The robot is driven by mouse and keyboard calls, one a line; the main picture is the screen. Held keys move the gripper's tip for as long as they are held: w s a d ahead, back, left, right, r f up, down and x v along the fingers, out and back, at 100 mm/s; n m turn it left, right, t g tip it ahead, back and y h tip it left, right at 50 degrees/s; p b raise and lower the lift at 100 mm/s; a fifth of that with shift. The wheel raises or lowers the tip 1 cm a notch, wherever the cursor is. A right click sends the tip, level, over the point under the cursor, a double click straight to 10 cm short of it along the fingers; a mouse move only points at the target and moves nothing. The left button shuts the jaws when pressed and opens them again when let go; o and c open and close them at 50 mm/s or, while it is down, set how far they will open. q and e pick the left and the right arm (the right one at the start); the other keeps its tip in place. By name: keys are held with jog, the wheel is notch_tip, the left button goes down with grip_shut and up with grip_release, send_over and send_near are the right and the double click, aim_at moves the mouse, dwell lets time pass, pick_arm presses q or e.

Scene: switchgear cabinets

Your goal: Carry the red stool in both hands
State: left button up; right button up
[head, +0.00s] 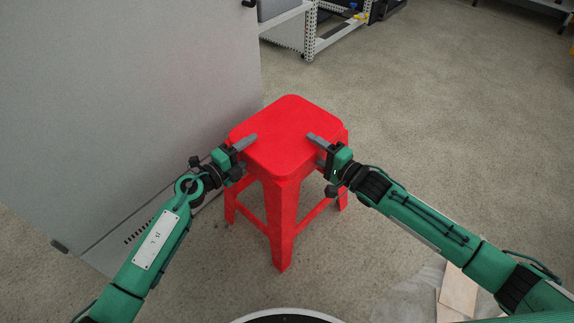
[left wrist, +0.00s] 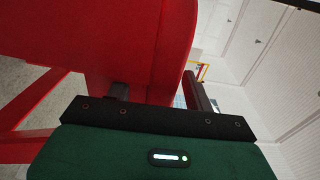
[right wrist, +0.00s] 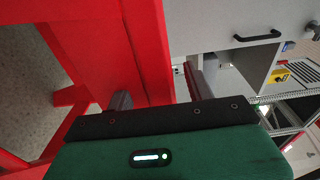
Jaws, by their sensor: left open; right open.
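The red stool (head: 282,138) stands upright on the floor in the middle of the head view, with a square seat and splayed legs joined by rails. My left gripper (head: 245,154) is open at the seat's left edge, one finger above the seat and the other below its rim. My right gripper (head: 318,150) is open at the right edge in the same way. The stool fills much of the left wrist view (left wrist: 110,45) and the right wrist view (right wrist: 95,50), its edge between the fingers. Whether the fingers touch it, I cannot tell.
A grey cabinet panel (head: 120,100) stands close to the stool's left and back. A white shelf rack (head: 310,30) is at the back. Flat boards (head: 457,292) lie on the floor at the lower right. The floor (head: 460,130) to the right is clear.

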pick_arm(q)
jog(key=shift+x, duration=1.35)
pick_arm(e)
jog(key=shift+x, duration=1.35)
pick_arm(q)
grip_shut()
pick_arm(e)
grip_shut()
